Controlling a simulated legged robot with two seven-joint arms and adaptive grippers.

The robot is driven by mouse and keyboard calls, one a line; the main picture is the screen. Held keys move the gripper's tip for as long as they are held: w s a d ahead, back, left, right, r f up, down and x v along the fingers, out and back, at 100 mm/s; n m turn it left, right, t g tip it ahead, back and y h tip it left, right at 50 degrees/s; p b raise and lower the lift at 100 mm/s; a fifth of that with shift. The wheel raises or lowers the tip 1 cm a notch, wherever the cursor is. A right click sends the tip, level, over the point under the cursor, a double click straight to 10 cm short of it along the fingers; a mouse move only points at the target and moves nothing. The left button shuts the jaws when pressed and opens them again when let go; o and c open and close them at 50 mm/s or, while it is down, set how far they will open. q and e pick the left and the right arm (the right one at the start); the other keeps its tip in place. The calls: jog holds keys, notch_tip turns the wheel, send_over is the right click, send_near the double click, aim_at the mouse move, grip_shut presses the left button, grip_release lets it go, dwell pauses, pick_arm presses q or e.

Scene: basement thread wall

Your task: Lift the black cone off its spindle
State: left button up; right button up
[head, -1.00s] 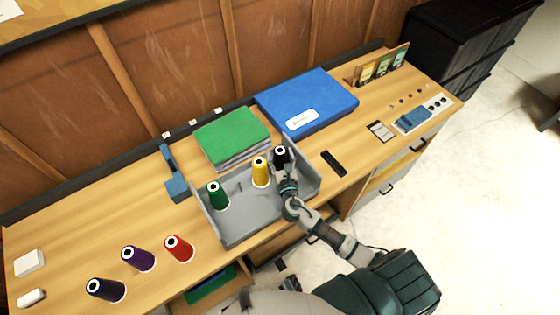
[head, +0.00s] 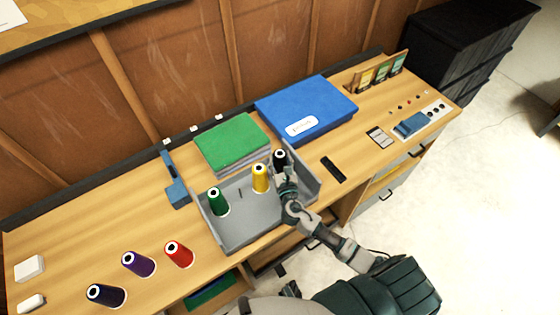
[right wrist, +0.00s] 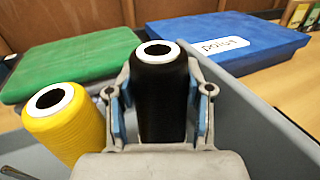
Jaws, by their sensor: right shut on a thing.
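The black cone (head: 280,157) stands upright at the right end of the grey tray (head: 250,232). In the right wrist view the black cone (right wrist: 160,95) with its white top ring fills the space between the fingers. My right gripper (head: 283,172) is shut on it, one finger pad on each side (right wrist: 160,115). The cone's lower part is hidden by the gripper, so I cannot tell whether it is still on its spindle. My left gripper is not in view.
A yellow cone (head: 260,178) stands close left of the black one, and a green cone (head: 217,200) further left. A bare spindle (head: 240,194) shows between them. Green (head: 232,140) and blue (head: 305,105) stacks lie behind.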

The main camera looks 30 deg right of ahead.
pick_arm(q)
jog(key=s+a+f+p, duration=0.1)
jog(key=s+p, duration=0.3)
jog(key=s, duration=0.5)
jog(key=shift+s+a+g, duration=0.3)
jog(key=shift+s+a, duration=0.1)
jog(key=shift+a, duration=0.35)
pick_arm(e)
notch_tip(320, 180, up, 16)
jog(key=shift+r, duration=0.15)
pick_arm(q)
jog(key=shift+p, duration=0.3)
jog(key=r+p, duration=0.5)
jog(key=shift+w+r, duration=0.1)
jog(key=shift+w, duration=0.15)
pick_arm(e)
notch_tip(320, 180, up, 4)
